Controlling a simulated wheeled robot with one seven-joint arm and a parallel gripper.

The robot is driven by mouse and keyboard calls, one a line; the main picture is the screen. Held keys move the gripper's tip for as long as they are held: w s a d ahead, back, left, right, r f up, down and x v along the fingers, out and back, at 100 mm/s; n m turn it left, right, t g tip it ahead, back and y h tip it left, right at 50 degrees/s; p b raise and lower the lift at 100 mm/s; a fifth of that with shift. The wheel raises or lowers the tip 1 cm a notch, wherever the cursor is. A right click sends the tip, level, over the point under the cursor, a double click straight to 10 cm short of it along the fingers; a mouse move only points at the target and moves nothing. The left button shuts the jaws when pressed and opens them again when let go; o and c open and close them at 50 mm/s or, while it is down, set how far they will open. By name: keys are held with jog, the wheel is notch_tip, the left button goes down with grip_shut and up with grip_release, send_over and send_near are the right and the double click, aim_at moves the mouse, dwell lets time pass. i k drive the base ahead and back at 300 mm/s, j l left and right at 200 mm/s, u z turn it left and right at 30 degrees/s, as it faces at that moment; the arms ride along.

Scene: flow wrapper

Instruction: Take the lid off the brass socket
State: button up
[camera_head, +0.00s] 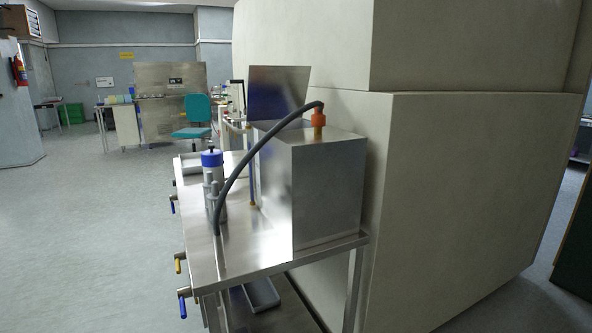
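A brass-coloured fitting (319,131) stands on top of a steel box (328,190) on the cart. An orange cap-like piece (319,116) sits over it, at the end of a dark hose (255,147). The hose arches left and down to the cart top near a grey cylinder with a blue top (212,158). A small brass-coloured piece (252,204) also shows at the box's left side, below a thin blue upright. I cannot tell which of these brass parts is the socket, or make out a separate lid. My gripper is not in view.
The steel cart (240,254) has coloured handles (182,292) along its left side and a lower shelf. A large beige housing (460,190) stands close behind and right of it. Open floor (90,230) lies to the left. A teal chair (193,116) stands farther back.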

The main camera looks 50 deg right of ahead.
aim_at(317, 120)
jog(key=z, duration=1.35)
